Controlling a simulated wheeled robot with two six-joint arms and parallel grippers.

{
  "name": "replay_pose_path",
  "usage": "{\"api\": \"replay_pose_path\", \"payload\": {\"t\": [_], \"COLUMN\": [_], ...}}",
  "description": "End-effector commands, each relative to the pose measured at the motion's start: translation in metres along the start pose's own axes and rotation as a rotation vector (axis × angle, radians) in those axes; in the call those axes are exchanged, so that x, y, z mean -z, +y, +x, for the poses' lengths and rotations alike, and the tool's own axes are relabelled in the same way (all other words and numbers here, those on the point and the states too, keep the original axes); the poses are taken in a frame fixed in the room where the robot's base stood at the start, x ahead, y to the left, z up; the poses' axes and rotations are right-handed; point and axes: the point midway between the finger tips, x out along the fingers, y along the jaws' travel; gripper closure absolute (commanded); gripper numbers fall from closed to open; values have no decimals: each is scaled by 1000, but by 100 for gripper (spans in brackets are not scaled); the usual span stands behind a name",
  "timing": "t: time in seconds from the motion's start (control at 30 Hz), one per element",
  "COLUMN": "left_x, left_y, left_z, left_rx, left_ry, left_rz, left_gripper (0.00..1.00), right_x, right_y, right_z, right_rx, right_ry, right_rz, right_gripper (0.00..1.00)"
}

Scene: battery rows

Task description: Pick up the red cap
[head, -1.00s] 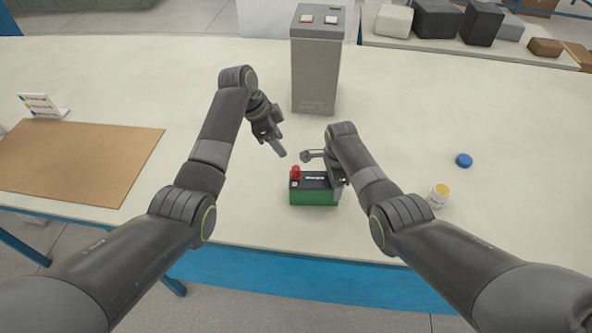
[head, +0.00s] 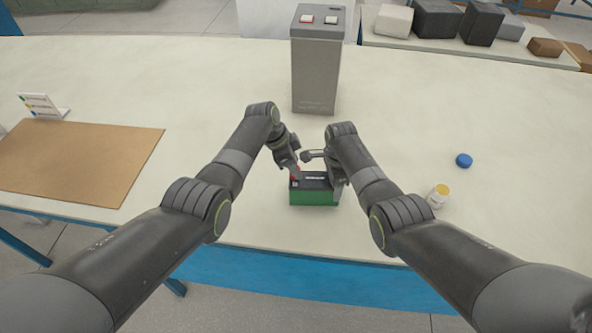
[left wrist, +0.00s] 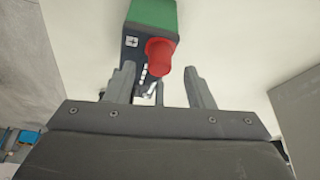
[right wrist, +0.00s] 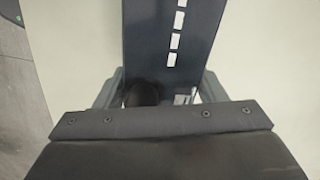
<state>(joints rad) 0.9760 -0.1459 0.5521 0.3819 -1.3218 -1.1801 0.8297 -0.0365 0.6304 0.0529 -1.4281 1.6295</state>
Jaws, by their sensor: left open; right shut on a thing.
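The red cap (head: 294,169) sits on the left end of a battery (head: 313,197) with a green body and dark top. In the head view my left gripper partly hides it. In the left wrist view the red cap (left wrist: 159,52) shows just beyond and between the fingertips. My left gripper (head: 296,172) is open, over the cap end, with nothing between its fingers. My right gripper (head: 337,190) is shut on the battery's right end. In the right wrist view the battery's dark top (right wrist: 172,45) runs between my right fingers (right wrist: 160,90).
A tall grey box (head: 316,70) with a red and a white button stands behind the battery. A blue cap (head: 464,160) and a white jar with a yellow lid (head: 438,195) lie to the right. A brown mat (head: 75,160) lies left. The table between is clear.

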Motion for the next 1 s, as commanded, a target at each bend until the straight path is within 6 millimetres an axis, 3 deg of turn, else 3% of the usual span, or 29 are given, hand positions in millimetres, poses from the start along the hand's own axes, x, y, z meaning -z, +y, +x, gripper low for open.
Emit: {"api": "replay_pose_path", "payload": {"t": [0.4,0.77,1.0], "left_x": [0,0,0], "left_y": [0,0,0], "left_z": [7,6,6], "left_rx": [1,2,3], "left_ry": [0,0,0], "left_rz": [0,0,0], "left_gripper": [52,97,98], "right_x": [0,0,0], "right_y": [0,0,1], "right_z": [0,0,0], "right_rx": [-2,-2,-2], "right_ry": [0,0,0], "right_rz": [-1,-1,-2], "right_gripper": [100,100,100]}}
